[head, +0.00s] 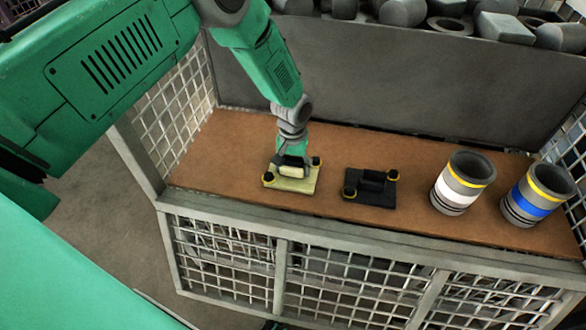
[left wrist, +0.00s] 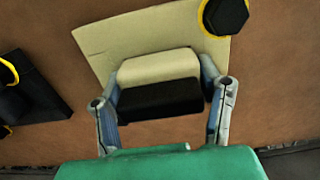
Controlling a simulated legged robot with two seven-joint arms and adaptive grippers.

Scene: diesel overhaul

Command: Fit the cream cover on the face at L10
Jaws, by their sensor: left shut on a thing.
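The cream cover (head: 302,183) lies at the left part of the brown shelf in the head view, a flat plate with a raised handle and black knobs ringed in yellow at its corners. In the left wrist view the cover (left wrist: 105,45) shows its cream handle (left wrist: 160,66) between the two fingers. My left gripper (head: 290,168) comes down from above and is shut on that handle; it shows in the left wrist view too (left wrist: 162,100). I cannot tell whether the cover touches the shelf. My right gripper is not in view. No face marked L10 can be made out.
A black cover (head: 371,187) lies to the right of the cream one. A grey cylinder with a white band (head: 462,183) and one with a blue band (head: 537,195) stand further right. Mesh walls (head: 235,262) and a grey back panel (head: 400,85) enclose the brown shelf (head: 225,150).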

